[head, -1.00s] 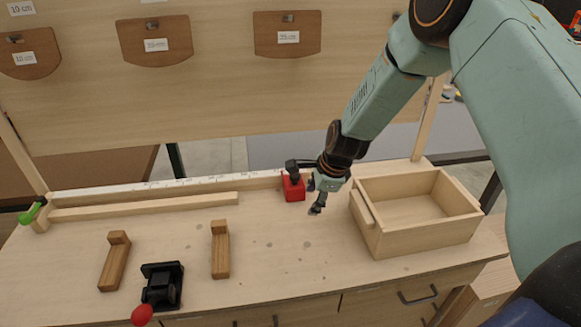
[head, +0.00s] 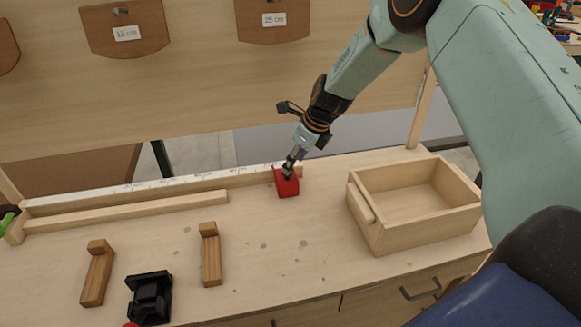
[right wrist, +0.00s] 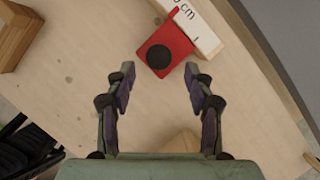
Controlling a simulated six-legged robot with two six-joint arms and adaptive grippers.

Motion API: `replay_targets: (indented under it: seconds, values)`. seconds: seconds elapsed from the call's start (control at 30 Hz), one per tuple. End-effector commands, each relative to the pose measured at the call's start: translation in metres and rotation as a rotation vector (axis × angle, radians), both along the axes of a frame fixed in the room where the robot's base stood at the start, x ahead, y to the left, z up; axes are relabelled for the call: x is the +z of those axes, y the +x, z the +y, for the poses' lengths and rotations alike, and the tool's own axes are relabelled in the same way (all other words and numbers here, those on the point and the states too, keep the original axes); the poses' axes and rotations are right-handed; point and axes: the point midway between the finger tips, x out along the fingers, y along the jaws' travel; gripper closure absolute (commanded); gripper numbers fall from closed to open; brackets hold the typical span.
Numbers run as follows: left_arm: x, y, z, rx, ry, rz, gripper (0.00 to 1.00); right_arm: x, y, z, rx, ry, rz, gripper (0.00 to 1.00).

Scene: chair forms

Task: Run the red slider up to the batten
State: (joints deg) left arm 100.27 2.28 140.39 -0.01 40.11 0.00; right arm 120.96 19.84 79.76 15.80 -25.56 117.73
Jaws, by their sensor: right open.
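The red slider (head: 287,186) sits at the right end of the white-marked ruler fence (head: 150,191), and its block with a round black top also shows in the right wrist view (right wrist: 180,36). A pale batten (head: 130,211) lies along the front of the fence, its right end well left of the slider. My right gripper (head: 289,166) is over the slider in the head view. In the right wrist view my right gripper (right wrist: 159,74) is open and empty, its fingers either side of the line to the slider. I cannot tell whether it touches. My left gripper is not in view.
A wooden box (head: 372,235) stands to the right on the bench. Two brown L-shaped blocks (head: 97,275) (head: 211,258) and a black clamp (head: 149,299) are front left. A green clamp (head: 8,221) is at the fence's left end. The bench before the slider is clear.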

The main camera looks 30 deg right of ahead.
Motion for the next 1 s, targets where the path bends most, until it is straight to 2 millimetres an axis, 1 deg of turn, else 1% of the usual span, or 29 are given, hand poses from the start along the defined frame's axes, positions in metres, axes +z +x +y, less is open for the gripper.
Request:
replay_targets:
  seconds: [0.03,0.2,0.33,0.57,1.0]
  values:
    - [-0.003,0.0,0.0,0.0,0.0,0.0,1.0,-0.009,0.003,0.002,0.001,-0.002,0.001,0.47]
    - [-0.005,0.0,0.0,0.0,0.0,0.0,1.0,-0.023,0.009,0.006,0.001,-0.002,0.0,0.47]
    - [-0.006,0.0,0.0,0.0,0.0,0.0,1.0,-0.026,0.012,0.007,0.002,-0.001,-0.002,0.47]
    - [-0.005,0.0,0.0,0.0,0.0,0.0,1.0,-0.026,0.013,0.007,0.002,-0.002,-0.001,0.48]
    - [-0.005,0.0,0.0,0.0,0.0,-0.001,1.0,-0.026,0.014,0.006,0.002,-0.003,-0.002,0.85]
